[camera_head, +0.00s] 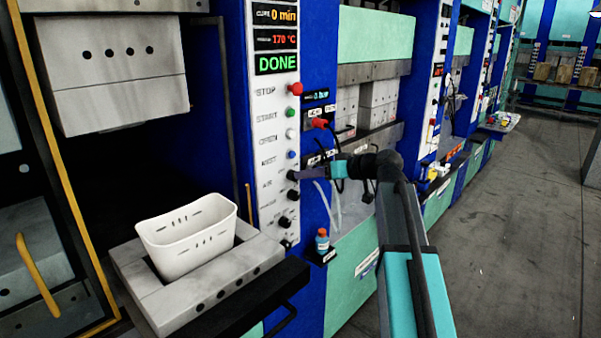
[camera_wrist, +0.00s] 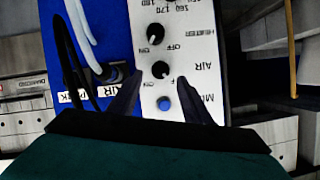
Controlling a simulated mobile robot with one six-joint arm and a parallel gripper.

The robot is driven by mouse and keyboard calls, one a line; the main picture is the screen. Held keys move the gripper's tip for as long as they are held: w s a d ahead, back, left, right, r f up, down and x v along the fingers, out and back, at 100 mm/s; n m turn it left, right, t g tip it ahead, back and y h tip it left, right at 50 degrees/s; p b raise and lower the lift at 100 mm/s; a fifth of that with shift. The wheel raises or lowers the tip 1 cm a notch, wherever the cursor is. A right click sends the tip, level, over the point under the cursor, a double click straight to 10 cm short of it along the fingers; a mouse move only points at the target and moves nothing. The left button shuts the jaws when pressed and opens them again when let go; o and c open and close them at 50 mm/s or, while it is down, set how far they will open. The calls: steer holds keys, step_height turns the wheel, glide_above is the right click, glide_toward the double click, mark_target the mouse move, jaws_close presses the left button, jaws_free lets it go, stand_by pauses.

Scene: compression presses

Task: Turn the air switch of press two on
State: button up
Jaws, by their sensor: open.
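The air switch (camera_wrist: 160,70) is a round black knob beside the "AIR" label in the wrist view, where the lettering is upside down. Its pointer direction is too small to tell. In the head view it sits on the white control panel (camera_head: 270,205), mostly hidden by my gripper. My gripper (camera_head: 299,174) is at the panel from the right. In the wrist view my gripper (camera_wrist: 160,76) is open, with one dark fingertip on each side of the air switch. I cannot tell whether they touch it. The press number is not readable.
The heater knob (camera_wrist: 156,32) and blue button (camera_wrist: 164,104) are close beside the air switch. A red knob (camera_head: 320,123) and hoses are right of the panel. A white bin (camera_head: 187,237) stands on the left press. A small bottle (camera_head: 322,240) stands below. The display reads DONE.

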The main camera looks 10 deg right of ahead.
steer(key=shift+p+x, duration=0.65)
steer(key=shift+x, duration=1.75)
steer(key=c, duration=1)
steer(key=shift+f+b, duration=0.1)
steer(key=shift+b, duration=0.2)
steer(key=shift+c, duration=0.2)
steer(key=shift+w+d+f+m+g+y+b, duration=0.1)
steer(key=shift+m+g+y+b, duration=0.1)
steer(key=shift+m+y+b, duration=1)
steer(key=shift+w+d+f+m+g+y+b, duration=0.15)
steer(key=shift+m+y+b, duration=0.4)
steer(key=shift+m, duration=1.2)
steer(key=shift+d+f+m+g+y+b, duration=0.1)
steer(key=shift+m+g+y+b, duration=0.15)
steer(key=shift+m+y+b, duration=0.75)
steer(key=shift+r+m, duration=0.1)
steer(key=shift+m, duration=0.45)
